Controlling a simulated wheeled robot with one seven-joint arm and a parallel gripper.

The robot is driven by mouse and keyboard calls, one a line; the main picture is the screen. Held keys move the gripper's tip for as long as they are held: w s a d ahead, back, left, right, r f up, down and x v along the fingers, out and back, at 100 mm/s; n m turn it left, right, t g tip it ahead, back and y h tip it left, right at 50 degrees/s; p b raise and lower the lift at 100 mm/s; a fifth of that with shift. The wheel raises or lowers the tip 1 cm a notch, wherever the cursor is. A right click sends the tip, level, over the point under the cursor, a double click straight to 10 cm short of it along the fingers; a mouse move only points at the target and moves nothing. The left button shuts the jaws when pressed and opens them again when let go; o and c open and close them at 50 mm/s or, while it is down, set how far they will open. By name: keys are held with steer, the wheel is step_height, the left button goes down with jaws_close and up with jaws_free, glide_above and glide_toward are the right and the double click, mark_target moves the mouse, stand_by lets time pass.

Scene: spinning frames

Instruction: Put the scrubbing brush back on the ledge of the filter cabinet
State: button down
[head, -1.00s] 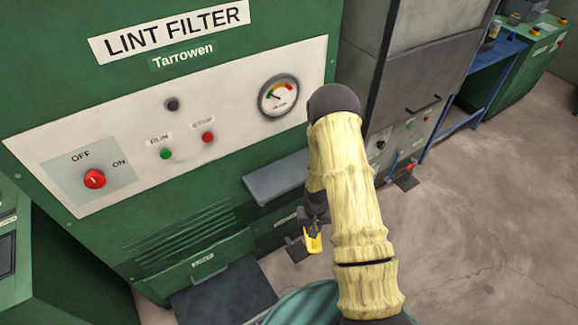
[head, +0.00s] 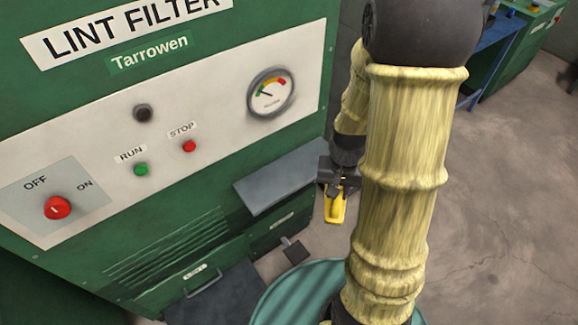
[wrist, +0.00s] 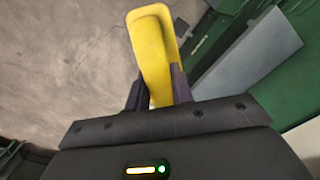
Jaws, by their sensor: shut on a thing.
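The scrubbing brush (head: 336,205) is yellow and hangs from my gripper (head: 339,178) in the head view. In the wrist view, the brush (wrist: 153,50) sits between the two dark fingers of my gripper (wrist: 153,92), which are shut on it. Its bristles cannot be made out. The filter cabinet (head: 100,85) is green with a pale control panel. Its grey ledge (head: 285,177) sticks out below the gauge, just left of the brush in the head view. The ledge (wrist: 245,58) shows right of the brush in the wrist view. The brush is apart from the ledge.
A teal round drum top (head: 300,290) stands below the ledge. A dark flap (head: 215,300) and a grey foot pedal (head: 294,252) are low on the cabinet's front. Open concrete floor (head: 500,200) lies to the right. The visible ledge top is bare.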

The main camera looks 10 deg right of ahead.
steer(key=shift+a, duration=0.15)
steer(key=shift+w+a+r, duration=0.1)
steer(key=shift+w+a, duration=0.05)
steer(key=shift+w, duration=0.15)
steer(key=w+a+f+p, duration=0.1)
steer(key=w+a+p, duration=0.1)
steer(key=w, duration=0.6)
steer(key=w+a+f+p, duration=0.2)
steer(key=w+a, duration=0.3)
steer(key=w, duration=0.4)
steer(key=shift+f+p, duration=0.15)
steer(key=shift+p, duration=0.25)
steer(key=shift+w+a+f, duration=0.1)
step_height(320, 180, down, 3)
steer(key=shift+f+p, duration=0.1)
steer(key=shift+p, duration=0.35)
steer(key=shift+w+f, duration=0.25)
steer(key=shift+w, duration=0.05)
